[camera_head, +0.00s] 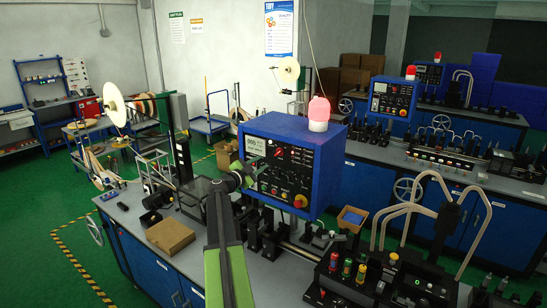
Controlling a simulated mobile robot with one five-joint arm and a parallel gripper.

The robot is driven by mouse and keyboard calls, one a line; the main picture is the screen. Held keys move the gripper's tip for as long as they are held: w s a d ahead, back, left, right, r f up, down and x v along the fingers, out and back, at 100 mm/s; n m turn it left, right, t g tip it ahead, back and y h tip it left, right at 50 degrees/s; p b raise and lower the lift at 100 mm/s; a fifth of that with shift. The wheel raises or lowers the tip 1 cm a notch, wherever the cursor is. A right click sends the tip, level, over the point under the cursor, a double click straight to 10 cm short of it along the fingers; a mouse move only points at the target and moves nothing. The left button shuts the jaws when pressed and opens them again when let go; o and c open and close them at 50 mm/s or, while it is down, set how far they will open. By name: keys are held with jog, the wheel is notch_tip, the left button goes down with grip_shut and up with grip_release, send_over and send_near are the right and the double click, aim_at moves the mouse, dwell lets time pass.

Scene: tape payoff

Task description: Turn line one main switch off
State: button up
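The nearest blue control box (292,132) stands on the near bench with a red lamp (319,113) on top. Its dark front panel (285,172) carries a small display (252,146), several knobs and buttons, and a red round button on yellow (300,201). A small red control (279,153) sits on the upper panel. I cannot read which control is the line one main switch. My gripper (247,172) is at the panel's left side, in front of its lower left part. Its fingers are too small and dark to tell open from shut, or whether they touch the panel.
The near bench (200,262) holds a brown box (170,236), dark fixtures and bent pale tubes (412,208) at right. Similar blue control boxes (393,98) stand on benches behind. A tape reel (115,103) stands at left. Green floor (60,270) is clear at lower left.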

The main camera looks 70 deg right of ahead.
aim_at(277, 153)
jog(key=x, duration=1.1)
jog(key=shift+d, duration=0.15)
grip_shut()
